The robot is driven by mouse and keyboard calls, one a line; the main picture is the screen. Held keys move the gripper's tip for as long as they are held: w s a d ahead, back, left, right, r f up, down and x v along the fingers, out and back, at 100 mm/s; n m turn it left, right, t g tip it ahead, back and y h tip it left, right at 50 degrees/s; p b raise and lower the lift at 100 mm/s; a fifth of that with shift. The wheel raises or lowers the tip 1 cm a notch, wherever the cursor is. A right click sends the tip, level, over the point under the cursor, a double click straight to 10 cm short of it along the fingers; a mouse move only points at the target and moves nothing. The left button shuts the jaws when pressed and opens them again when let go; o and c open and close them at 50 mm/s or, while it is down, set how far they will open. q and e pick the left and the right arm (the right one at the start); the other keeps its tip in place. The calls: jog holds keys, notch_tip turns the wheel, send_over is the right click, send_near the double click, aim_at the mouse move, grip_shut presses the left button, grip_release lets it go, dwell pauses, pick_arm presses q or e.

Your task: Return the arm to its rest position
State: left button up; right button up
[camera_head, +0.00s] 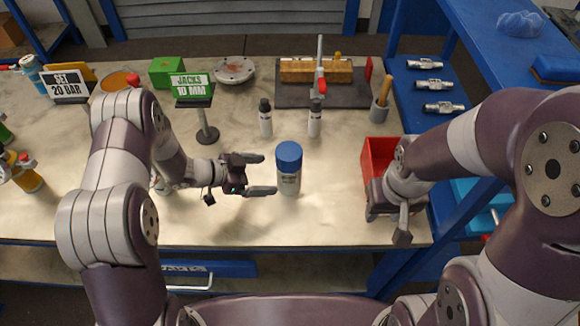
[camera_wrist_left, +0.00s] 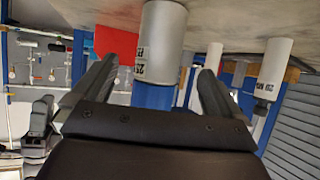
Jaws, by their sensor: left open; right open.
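My left gripper (camera_head: 262,175) is open and empty above the table, its fingers pointing right. Just right of its fingertips stands a white-grey container with a blue cap (camera_head: 288,168), upright on the table. In the left wrist view, which is upside down, the container (camera_wrist_left: 162,42) appears between and beyond the open fingers (camera_wrist_left: 160,75); I cannot tell whether they touch it. My right gripper (camera_head: 388,215) is at the table's front right, pointing down in front of the red bin, with its jaws only partly visible.
A red bin (camera_head: 378,155) sits beside my right arm. A green "JACKS 10 MM" sign (camera_head: 191,87) stands behind my left forearm. Blue racks (camera_head: 475,40) border the right side.

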pick_arm(q)
jog(key=w+a+r+n+t+y, duration=0.25)
jog(key=a+r+n+y, duration=0.55)
jog(key=a, duration=0.4)
jog(key=s+r+n+g+y, duration=0.1)
jog(key=s+r+n+g, duration=0.1)
jog(key=s, duration=0.8)
jog(key=s+d+r+n+g+y, duration=0.1)
jog(key=s+r+n+g+y, duration=0.1)
jog(key=s, duration=0.8)
jog(key=shift+r+n+g, duration=0.45)
jog(key=shift+n+g, duration=0.2)
jog(key=shift+n, duration=0.25)
jog(key=shift+s, duration=0.1)
